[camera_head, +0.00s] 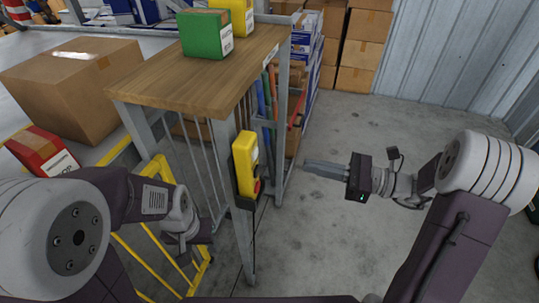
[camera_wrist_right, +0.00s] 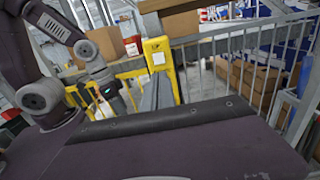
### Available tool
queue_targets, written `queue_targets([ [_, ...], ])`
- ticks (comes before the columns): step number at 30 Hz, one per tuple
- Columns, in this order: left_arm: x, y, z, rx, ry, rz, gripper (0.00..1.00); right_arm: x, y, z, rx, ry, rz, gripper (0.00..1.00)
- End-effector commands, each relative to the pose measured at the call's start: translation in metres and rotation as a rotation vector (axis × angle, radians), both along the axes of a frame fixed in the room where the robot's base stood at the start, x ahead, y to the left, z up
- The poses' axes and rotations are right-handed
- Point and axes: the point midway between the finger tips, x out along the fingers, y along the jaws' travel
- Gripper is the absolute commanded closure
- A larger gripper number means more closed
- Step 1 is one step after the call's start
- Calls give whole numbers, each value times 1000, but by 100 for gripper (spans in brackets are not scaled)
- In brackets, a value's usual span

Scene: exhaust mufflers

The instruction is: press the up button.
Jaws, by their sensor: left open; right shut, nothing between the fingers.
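A yellow control box (camera_head: 245,160) is on the post at the end of the wooden-topped bench. In the right wrist view, the box (camera_wrist_right: 157,52) carries a small marking that seems to read UP; I cannot make out the button itself. A red part (camera_head: 257,186) sits low on the box's right side. My right gripper (camera_head: 308,166) is shut and empty, to the right of the box and apart from it, with its fingers pointing left towards it. My left gripper (camera_wrist_right: 117,98) is open, low by the yellow railing; its fingers are mostly hidden in the head view.
The wooden bench top (camera_head: 190,83) holds a green box (camera_head: 205,34) and a yellow box (camera_head: 237,15). A large carton (camera_head: 75,85) and a red box (camera_head: 42,150) are at the left. A yellow railing (camera_head: 150,260) stands below. The grey floor (camera_head: 345,120) at right is clear.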

Motion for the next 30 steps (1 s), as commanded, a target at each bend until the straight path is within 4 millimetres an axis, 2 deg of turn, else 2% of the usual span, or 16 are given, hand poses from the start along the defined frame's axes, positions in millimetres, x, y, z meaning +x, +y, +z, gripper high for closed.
queue_targets([
  [1,0,0,2,0,0,0,48,2,12,1,-1,1,7,100],
  [9,0,0,7,0,0,0,48,20,68,1,-1,1,7,100],
  [15,0,0,11,0,0,0,48,31,98,1,-2,2,5,100],
  [21,0,0,12,0,0,0,48,35,109,0,-1,0,0,100],
  [30,0,0,12,0,0,0,48,35,110,0,-1,0,0,100],
])
